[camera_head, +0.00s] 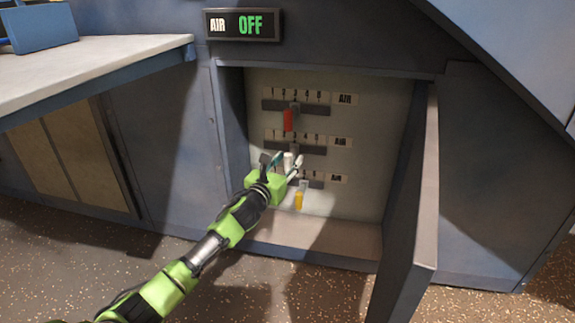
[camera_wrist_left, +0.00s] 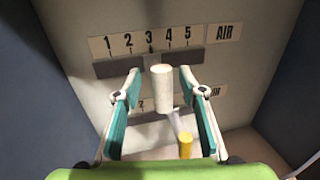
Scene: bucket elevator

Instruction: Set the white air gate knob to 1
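The white air gate knob (camera_wrist_left: 162,88) sticks out from the middle slider, below the 3 on its 1 to 5 scale (camera_wrist_left: 152,45). In the head view the white knob (camera_head: 288,161) shows inside the open cabinet, below the red knob. My left gripper (camera_head: 287,164) reaches into the cabinet at the white knob. In the left wrist view its two fingers (camera_wrist_left: 160,76) stand apart, one on each side of the knob, with visible gaps. The gripper is open. It partly hides the middle and lower sliders in the head view. My right gripper is not in view.
A red knob (camera_head: 288,121) sits above and a yellow knob (camera_head: 299,201) below. The cabinet door (camera_head: 413,205) stands open on the right. A display (camera_head: 243,25) above reads AIR OFF. A worktop (camera_head: 80,68) juts out at the upper left.

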